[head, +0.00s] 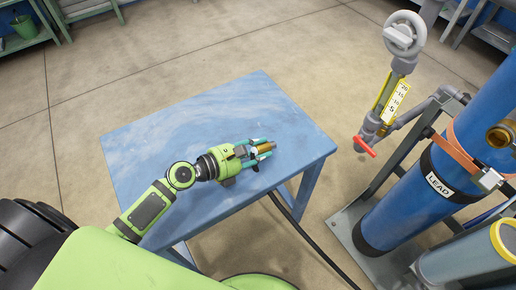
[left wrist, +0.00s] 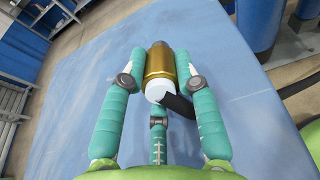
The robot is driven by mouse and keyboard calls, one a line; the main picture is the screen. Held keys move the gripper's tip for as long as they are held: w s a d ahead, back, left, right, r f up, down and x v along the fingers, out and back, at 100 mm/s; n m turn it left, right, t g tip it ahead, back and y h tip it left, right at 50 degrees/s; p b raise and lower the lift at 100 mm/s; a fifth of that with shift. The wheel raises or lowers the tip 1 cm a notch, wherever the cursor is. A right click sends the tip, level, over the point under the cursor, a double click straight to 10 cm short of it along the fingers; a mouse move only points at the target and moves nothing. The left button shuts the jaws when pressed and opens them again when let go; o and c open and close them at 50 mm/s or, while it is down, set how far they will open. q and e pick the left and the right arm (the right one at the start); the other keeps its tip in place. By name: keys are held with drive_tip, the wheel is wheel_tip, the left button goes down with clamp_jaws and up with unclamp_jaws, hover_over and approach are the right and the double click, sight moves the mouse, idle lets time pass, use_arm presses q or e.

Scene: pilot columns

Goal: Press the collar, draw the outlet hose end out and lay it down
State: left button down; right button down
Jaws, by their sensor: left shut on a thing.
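My left gripper (head: 263,149) is over the blue table, its teal fingers closed around the brass hose end (head: 265,147). In the left wrist view my left gripper (left wrist: 160,84) has the brass hose end (left wrist: 159,62) between its fingers, with a white collar (left wrist: 157,91) at its near end. The black hose (left wrist: 180,106) leaves it to the right. In the head view the black hose (head: 305,238) hangs past the table edge toward the floor. I cannot tell whether the hose end touches the table. My right gripper is not in view.
The blue table (head: 180,119) is otherwise bare. To the right stand a blue column (head: 418,205) labelled LEAD, a brass fitting (head: 499,136), and a flow gauge (head: 393,95) with a red handle (head: 365,146). Open floor lies behind the table.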

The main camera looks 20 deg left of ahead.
use_arm(q)
drive_tip(key=c, duration=0.9)
unclamp_jaws()
drive_tip(key=shift+o, duration=0.2)
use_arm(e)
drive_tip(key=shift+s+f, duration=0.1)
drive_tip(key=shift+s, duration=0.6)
use_arm(q)
drive_tip(key=shift+f, duration=0.1)
drive_tip(key=shift+s, duration=0.15)
drive_tip(key=shift+v, duration=3.95)
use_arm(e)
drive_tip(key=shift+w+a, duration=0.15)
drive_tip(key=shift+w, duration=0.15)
